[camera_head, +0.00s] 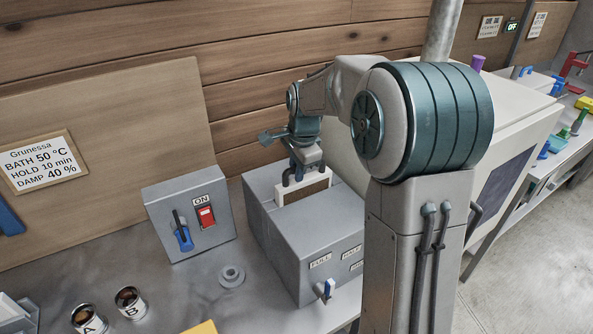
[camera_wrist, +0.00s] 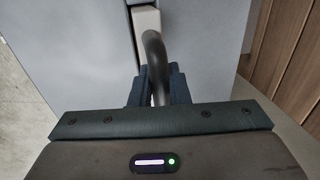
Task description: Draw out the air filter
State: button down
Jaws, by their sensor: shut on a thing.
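The air filter (camera_head: 304,188) has a cream frame with a brown panel and a dark handle on top. It stands at the top of a grey box (camera_head: 300,242) in the head view, with part of it showing above the lid. My gripper (camera_head: 305,168) is over the filter and shut on its handle. In the wrist view the dark curved handle (camera_wrist: 154,60) runs between my fingers (camera_wrist: 160,88), and a cream end of the filter (camera_wrist: 147,20) shows beyond it. The lower part of the filter is hidden.
A grey switch box (camera_head: 188,215) with a red ON switch and blue lever stands left of the filter box. A blue-tipped lever (camera_head: 325,289) sticks out of the box front. Cups A (camera_head: 89,318) and B (camera_head: 130,302) and a grey ring (camera_head: 231,276) are on the bench.

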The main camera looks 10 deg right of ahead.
jog(key=shift+r+p, duration=3.55)
jog(key=shift+r, duration=1.8)
